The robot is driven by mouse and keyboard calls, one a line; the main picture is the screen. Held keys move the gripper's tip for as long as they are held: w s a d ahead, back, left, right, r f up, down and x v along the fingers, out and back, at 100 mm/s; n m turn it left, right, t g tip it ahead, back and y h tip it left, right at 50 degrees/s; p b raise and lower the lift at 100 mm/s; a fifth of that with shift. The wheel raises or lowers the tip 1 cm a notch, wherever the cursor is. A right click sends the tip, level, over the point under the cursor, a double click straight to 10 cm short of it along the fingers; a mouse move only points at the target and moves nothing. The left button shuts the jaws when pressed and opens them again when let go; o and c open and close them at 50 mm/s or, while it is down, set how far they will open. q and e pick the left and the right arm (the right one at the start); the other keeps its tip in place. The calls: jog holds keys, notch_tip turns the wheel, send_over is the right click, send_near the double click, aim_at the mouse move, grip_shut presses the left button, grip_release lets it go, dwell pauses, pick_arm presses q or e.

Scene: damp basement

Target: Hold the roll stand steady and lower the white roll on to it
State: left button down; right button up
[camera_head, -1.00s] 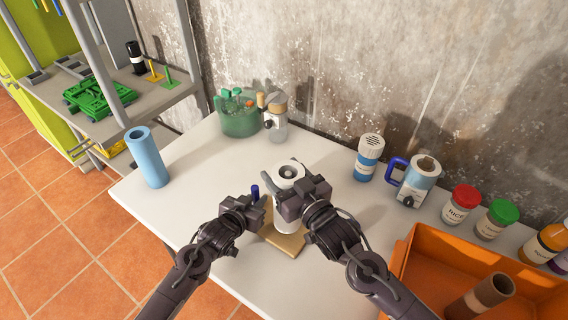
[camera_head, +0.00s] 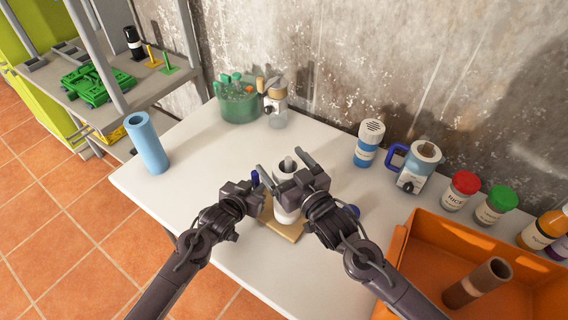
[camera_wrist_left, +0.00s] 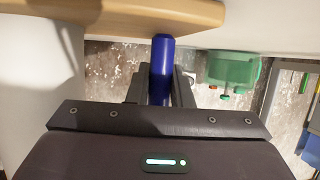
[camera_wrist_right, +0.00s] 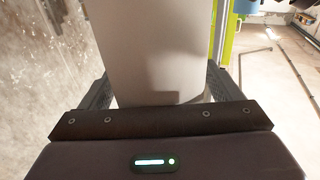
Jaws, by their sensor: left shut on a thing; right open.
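The roll stand has a pale wooden base (camera_head: 287,232) on the white table, also seen in the left wrist view (camera_wrist_left: 150,14). A grey post (camera_head: 288,163) rises from it through the white roll (camera_head: 284,214). The roll is upright around the post and low over the base; whether it touches the base is hidden. My left gripper (camera_head: 256,187) is shut on a blue upright handle (camera_wrist_left: 161,60) at the stand's left side. My right gripper (camera_head: 284,166) is open, its fingers on either side of the roll, which fills the right wrist view (camera_wrist_right: 155,50).
Another blue piece (camera_head: 352,211) shows right of my right gripper. An orange crate (camera_head: 405,262) holds a brown tube (camera_head: 478,282). A blue roll (camera_head: 148,145) stands at the left edge. A green tub (camera_head: 238,106), jars and a blue-handled mug (camera_head: 417,168) line the back.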

jog(key=shift+s, duration=0.15)
jog(key=v, duration=1.1)
jog(key=shift+s+d, duration=0.25)
jog(key=shift+s, duration=0.05)
pick_arm(q)
jog(key=c, duration=1.2)
grip_release()
jog(key=v, duration=1.1)
jog(key=shift+f, duration=0.15)
jog(key=shift+s+a+r, duration=0.25)
jog(key=shift+s+a, duration=0.05)
jog(key=shift+s, duration=0.15)
